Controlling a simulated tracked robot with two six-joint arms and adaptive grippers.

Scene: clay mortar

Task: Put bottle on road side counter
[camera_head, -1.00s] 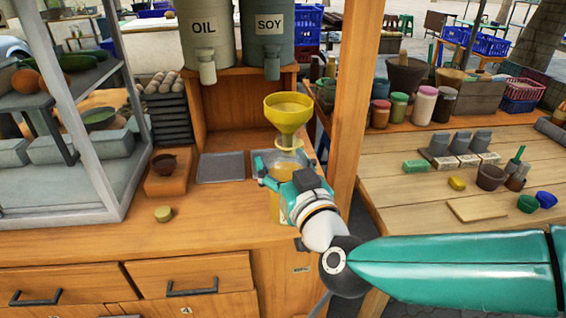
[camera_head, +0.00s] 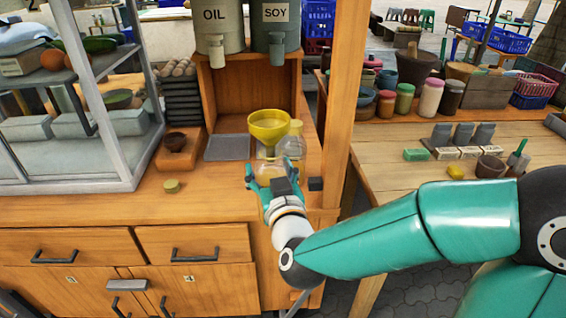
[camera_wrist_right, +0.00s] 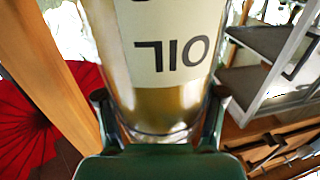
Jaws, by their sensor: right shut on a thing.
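My right gripper (camera_head: 264,178) is shut on a clear bottle of yellowish oil, low over the front of the wooden counter (camera_head: 215,188). The bottle (camera_wrist_right: 165,60) fills the right wrist view, its OIL label upside down there; in the head view the gripper hides much of it. A yellow funnel (camera_head: 269,127) stands just above the held bottle; I cannot tell whether it sits in its neck. A second clear bottle (camera_head: 293,146) with a yellow top stands just behind. I cannot tell whether the held bottle touches the counter. My left gripper is out of view.
OIL (camera_head: 218,30) and SOY (camera_head: 276,30) dispensers stand at the back. A wooden post (camera_head: 342,110) separates this counter from the right-hand table (camera_head: 385,142), which carries jars and small blocks. A glass-fronted case (camera_head: 90,150) stands left. Counter left of the gripper is mostly clear.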

